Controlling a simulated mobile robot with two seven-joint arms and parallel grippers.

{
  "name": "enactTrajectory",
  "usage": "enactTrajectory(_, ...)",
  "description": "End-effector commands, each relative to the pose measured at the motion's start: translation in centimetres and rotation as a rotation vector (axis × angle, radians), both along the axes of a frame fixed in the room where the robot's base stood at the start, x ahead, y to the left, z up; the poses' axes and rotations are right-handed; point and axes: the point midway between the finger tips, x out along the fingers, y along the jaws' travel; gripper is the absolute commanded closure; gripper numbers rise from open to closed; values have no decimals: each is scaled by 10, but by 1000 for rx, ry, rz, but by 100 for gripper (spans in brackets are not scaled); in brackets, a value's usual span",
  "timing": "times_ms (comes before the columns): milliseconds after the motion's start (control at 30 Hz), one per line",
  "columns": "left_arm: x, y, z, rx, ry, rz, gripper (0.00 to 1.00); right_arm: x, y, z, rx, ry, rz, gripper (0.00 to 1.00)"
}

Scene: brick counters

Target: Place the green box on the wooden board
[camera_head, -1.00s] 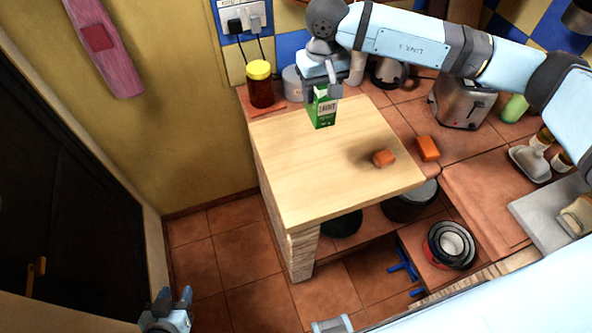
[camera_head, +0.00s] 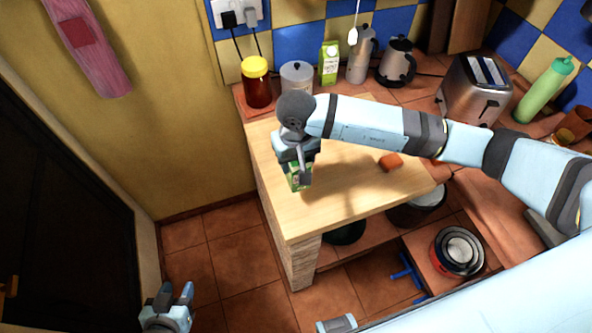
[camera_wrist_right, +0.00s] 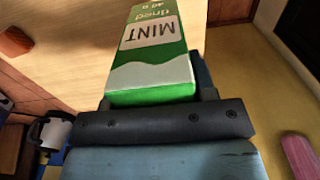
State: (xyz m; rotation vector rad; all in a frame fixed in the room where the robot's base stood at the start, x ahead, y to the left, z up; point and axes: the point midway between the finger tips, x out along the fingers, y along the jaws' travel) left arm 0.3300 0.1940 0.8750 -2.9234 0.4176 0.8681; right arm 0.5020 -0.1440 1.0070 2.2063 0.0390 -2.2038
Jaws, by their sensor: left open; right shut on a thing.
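The green box (camera_head: 295,183), a carton with a white label reading "MINT" in the right wrist view (camera_wrist_right: 152,62), is held between the fingers of my right gripper (camera_head: 299,170). My right gripper is shut on it over the left part of the pale wooden board (camera_head: 340,195). I cannot tell whether the box touches the board. My arm and gripper hide much of the box and the board's back part in the head view. My left gripper (camera_head: 173,297) is open and empty, low over the floor at the bottom left.
A small orange block (camera_head: 391,161) lies on the board's right part. Behind the board stand a yellow-lidded jar (camera_head: 257,84), a grey lidded pot (camera_head: 297,77), a green-and-white carton (camera_head: 329,64), and a kettle (camera_head: 397,62). A toaster (camera_head: 474,90) stands at right. The board's front is clear.

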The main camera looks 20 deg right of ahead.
Motion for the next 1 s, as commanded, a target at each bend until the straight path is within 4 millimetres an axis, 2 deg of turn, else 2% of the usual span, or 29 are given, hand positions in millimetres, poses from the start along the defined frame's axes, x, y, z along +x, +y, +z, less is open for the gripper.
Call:
enactTrajectory(100,0,2,0,2,4,4,57,0,0,-13,0,1,0,73)
enactTrajectory(267,-2,3,-2,6,11,5,57,0,0,-24,1,1,-1,73)
enactTrajectory(533,-2,3,6,5,6,6,57,0,0,-59,1,1,-1,73)
enactTrajectory(933,-2,2,0,2,6,7,57,0,0,-66,0,-2,1,73)
enactTrajectory(967,-2,2,2,2,7,6,57,0,0,-64,0,-1,0,42)
enactTrajectory(1000,-2,2,2,3,9,6,57,0,0,-64,0,-1,0,33)
